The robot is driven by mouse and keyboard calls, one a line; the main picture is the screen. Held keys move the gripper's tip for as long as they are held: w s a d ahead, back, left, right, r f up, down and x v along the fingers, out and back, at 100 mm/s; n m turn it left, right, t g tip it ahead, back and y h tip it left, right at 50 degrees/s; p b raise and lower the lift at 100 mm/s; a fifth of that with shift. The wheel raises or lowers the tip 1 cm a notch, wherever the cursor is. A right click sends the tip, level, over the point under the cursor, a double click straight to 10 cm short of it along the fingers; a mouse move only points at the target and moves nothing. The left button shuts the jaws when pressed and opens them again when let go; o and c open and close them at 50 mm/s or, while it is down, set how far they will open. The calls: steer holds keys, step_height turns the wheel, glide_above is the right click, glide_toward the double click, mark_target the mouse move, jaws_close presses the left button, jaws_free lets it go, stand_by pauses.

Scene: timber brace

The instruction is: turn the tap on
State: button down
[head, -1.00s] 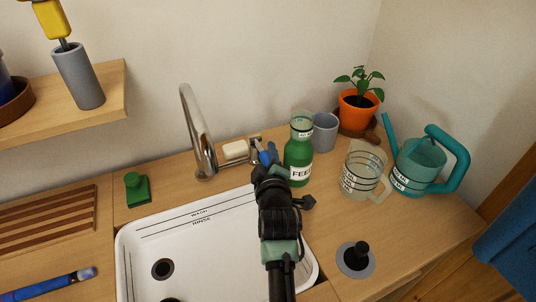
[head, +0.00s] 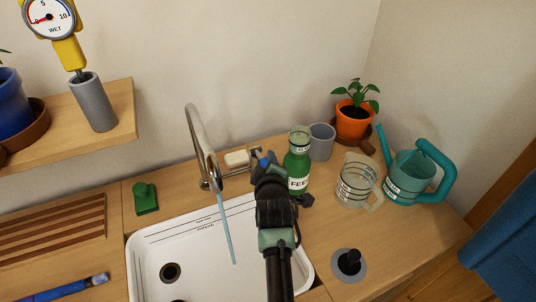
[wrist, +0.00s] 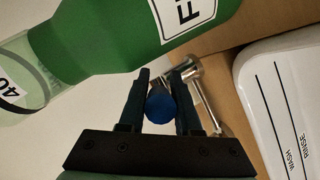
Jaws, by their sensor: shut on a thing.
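The chrome tap (head: 202,140) rises behind the white sink (head: 186,229), its spout arching over the basin. A thin blue stream of water (head: 228,230) runs from the spout down into the sink. My gripper (head: 262,157) is at the tap's side lever, right of the spout. In the wrist view the two dark fingers (wrist: 160,102) are shut on the lever's blue round end (wrist: 161,106), one finger on each side. The chrome tap body (wrist: 203,98) runs behind it. In the head view my gripper hides most of the lever.
A green feed bottle (head: 297,170) stands close right of my gripper and fills the upper left of the wrist view. A measuring jug (head: 357,181), grey cup (head: 321,142) and teal watering can (head: 412,177) stand further right.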

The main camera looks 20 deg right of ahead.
steer(key=shift+g, duration=0.3)
steer(key=c, duration=0.6)
jaws_free()
steer(key=shift+r, duration=0.1)
steer(key=p+v, duration=0.2)
steer(key=v, duration=1.1)
